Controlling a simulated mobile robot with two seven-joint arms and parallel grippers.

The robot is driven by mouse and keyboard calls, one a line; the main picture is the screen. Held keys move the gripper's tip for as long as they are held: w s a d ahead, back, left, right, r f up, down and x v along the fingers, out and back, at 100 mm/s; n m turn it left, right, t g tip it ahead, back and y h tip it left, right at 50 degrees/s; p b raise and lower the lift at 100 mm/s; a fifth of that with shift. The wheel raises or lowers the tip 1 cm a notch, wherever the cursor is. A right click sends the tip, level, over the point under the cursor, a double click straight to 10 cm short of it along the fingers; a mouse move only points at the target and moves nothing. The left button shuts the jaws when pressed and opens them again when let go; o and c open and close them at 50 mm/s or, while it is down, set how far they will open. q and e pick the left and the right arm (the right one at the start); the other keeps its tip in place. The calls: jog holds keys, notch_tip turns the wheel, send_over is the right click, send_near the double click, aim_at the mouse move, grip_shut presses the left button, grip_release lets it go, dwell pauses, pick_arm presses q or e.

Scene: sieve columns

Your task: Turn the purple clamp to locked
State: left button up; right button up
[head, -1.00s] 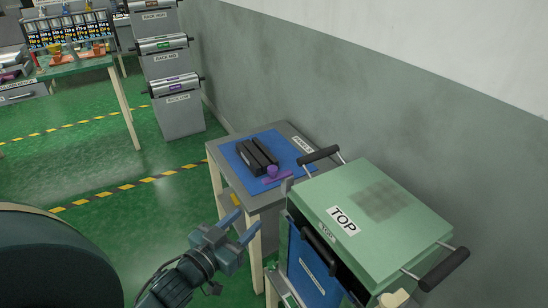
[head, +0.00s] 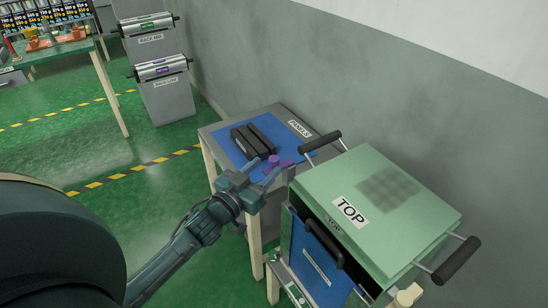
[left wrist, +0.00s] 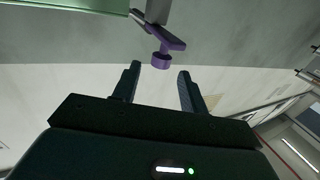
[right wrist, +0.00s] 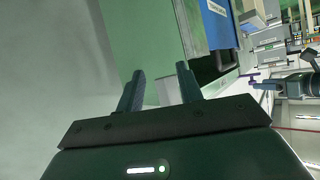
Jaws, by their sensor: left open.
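The purple clamp (head: 285,165) sits at the left side of the green-topped sieve column (head: 385,195), with a round purple knob. The clamp shows at the top of the left wrist view (left wrist: 168,38), its knob just beyond the fingertips. My left gripper (head: 263,172) is open at the clamp, fingertips apart and the knob not clearly between them. It also shows in the left wrist view (left wrist: 160,70). My right gripper (right wrist: 160,73) is open, beside the green column, away from the clamp. It is outside the head view. In the right wrist view the clamp (right wrist: 252,80) is small at the right.
A table with a blue mat (head: 232,149) and dark bars (head: 256,138) stands just behind the clamp. Black handles (head: 456,262) stick out of the column. Grey racks (head: 166,98) stand farther back. A grey wall runs along the right.

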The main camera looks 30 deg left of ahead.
aim_at(271, 162)
pick_arm(q)
jog(key=w, duration=0.5)
jog(key=shift+d, duration=0.35)
jog(key=shift+c, duration=0.5)
grip_shut()
